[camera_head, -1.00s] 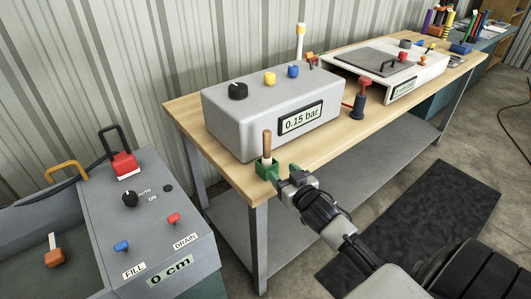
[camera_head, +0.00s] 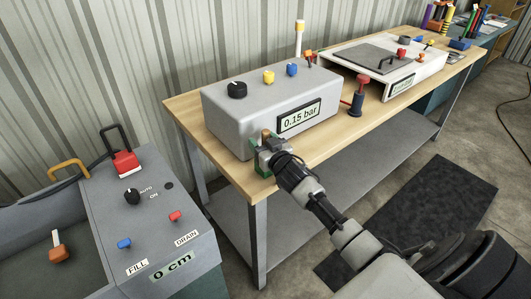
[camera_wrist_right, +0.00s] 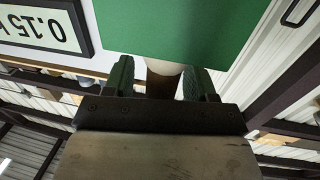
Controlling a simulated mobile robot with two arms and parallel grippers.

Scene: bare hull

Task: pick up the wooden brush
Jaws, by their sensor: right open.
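The wooden brush's upright handle is mostly hidden behind my right gripper (camera_head: 265,150) in the head view; a bit of its brown top (camera_head: 266,133) shows. It stands in a green holder (camera_head: 261,168) at the near left corner of the workbench. In the right wrist view the brown handle (camera_wrist_right: 162,86) lies between the two open fingers, with the green holder (camera_wrist_right: 180,28) beyond it. The fingers look apart from the handle. My left gripper is not in view.
A grey box reading 0.15 bar (camera_head: 250,122) stands close behind the gripper on the wooden workbench (camera_head: 320,152). A grey control panel (camera_head: 150,215) is at the left.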

